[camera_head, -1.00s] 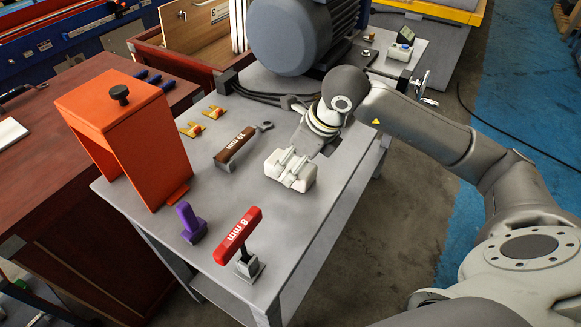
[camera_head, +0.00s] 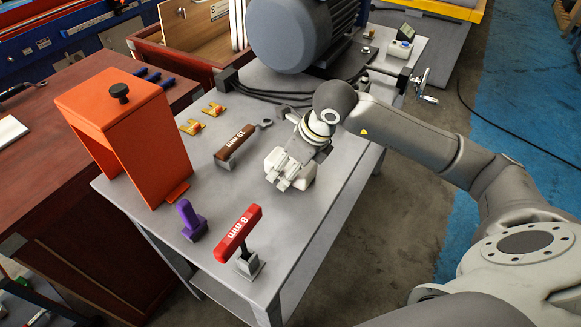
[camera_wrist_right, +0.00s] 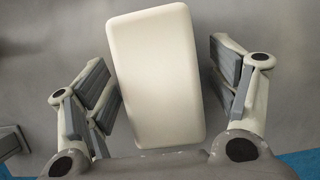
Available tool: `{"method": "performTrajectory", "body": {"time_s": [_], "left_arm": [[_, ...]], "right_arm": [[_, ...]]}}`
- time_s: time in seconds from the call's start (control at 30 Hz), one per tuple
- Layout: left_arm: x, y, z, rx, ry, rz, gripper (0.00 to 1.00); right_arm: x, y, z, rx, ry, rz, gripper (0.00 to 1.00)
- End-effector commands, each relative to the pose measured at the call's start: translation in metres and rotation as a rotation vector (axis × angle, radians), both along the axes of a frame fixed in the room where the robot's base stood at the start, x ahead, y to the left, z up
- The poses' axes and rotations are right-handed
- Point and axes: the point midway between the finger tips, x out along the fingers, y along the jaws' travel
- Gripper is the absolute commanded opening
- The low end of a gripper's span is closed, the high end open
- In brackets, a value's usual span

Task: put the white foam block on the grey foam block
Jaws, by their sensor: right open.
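The white foam block (camera_head: 306,178) sits on the grey table, partly hidden under my right gripper (camera_head: 284,178). In the right wrist view the white block (camera_wrist_right: 155,75) fills the middle as a pale, rounded slab, slightly tilted. My right gripper is open, with one finger to the left of the block and the other to the right. A gap shows on the right side; the left finger lies close to the block's edge. I cannot pick out the grey foam block with certainty. My left gripper is not in view.
A red 8 mm tool (camera_head: 238,232), a purple piece (camera_head: 192,220) and a brown 19 mm tool (camera_head: 234,143) stand nearby. An orange stand (camera_head: 130,135) is at left and a large motor (camera_head: 290,35) behind. Bare tabletop (camera_head: 222,185) lies left of the block.

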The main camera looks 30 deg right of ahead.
Motion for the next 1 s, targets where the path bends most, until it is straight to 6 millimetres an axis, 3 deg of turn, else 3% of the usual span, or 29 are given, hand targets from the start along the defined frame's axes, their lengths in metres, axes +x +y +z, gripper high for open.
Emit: {"method": "performTrajectory", "body": {"time_s": [0.53,0.83,1.0], "left_arm": [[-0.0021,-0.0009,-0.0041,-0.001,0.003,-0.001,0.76],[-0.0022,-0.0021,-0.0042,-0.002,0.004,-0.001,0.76],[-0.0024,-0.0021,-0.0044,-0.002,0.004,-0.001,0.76]], "right_arm": [[-0.0001,0.0,-0.0022,0.0,0.0,0.0,0.79],[-0.0004,-0.0004,-0.0031,-0.002,0.002,0.0,0.41],[-0.0007,-0.0009,-0.0043,-0.004,0.005,-0.001,0.36]]}}
